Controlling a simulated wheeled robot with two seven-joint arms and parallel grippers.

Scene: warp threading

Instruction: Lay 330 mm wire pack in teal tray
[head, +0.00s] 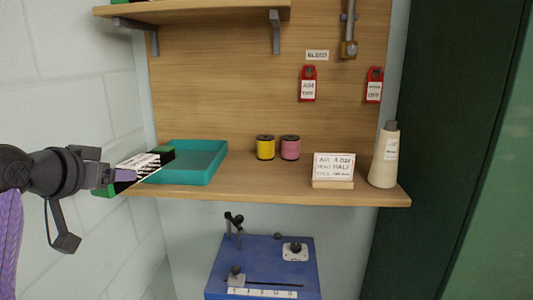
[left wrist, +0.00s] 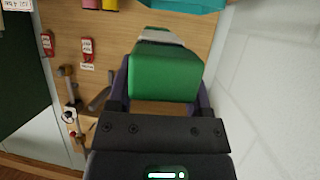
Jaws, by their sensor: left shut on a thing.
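The wire pack (head: 140,163) is a long block with green ends and a black-and-white printed middle. My left gripper (head: 122,175) is shut on it at the left of the shelf. In the left wrist view the pack's green end (left wrist: 165,75) sits between the fingers. The teal tray (head: 203,178) lies on the shelf's left part, and its edge shows in the left wrist view (left wrist: 185,5). The pack's far end overlaps the tray's left side in the head view; I cannot tell whether they touch. The tray looks empty where visible. My right gripper is out of view.
Yellow (head: 265,148) and pink (head: 290,148) spools stand right of the tray on the wooden shelf (head: 250,188). A lettered card (head: 334,168) and a cream cone (head: 384,160) stand farther right. An upper shelf (head: 200,10) hangs above. A blue bench (head: 262,262) is below.

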